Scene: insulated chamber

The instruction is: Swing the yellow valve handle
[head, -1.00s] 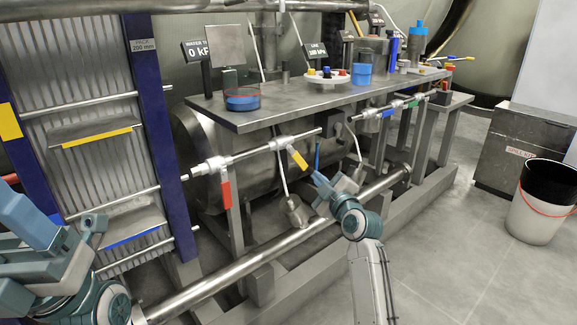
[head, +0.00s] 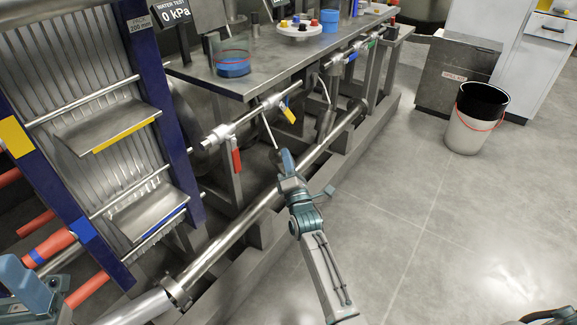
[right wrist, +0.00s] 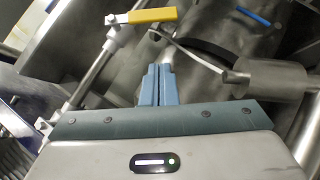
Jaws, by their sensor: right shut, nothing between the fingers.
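The yellow valve handle (head: 288,114) hangs tilted down to the right from a valve on the thin pipe below the bench. In the right wrist view the yellow handle (right wrist: 152,15) lies across the top, beyond the fingertips. My right gripper (head: 287,157) is below the handle and apart from it. Its blue fingers (right wrist: 159,70) are together and empty. Part of my left arm shows at the lower left of the head view; its fingertips cannot be made out.
A red handle (head: 237,160) hangs to the left on the same pipe, and a blue handle (head: 351,56) is farther right. A thick pipe (head: 235,235) runs low behind my right gripper. A white bucket (head: 470,130) stands on the right; the floor before it is clear.

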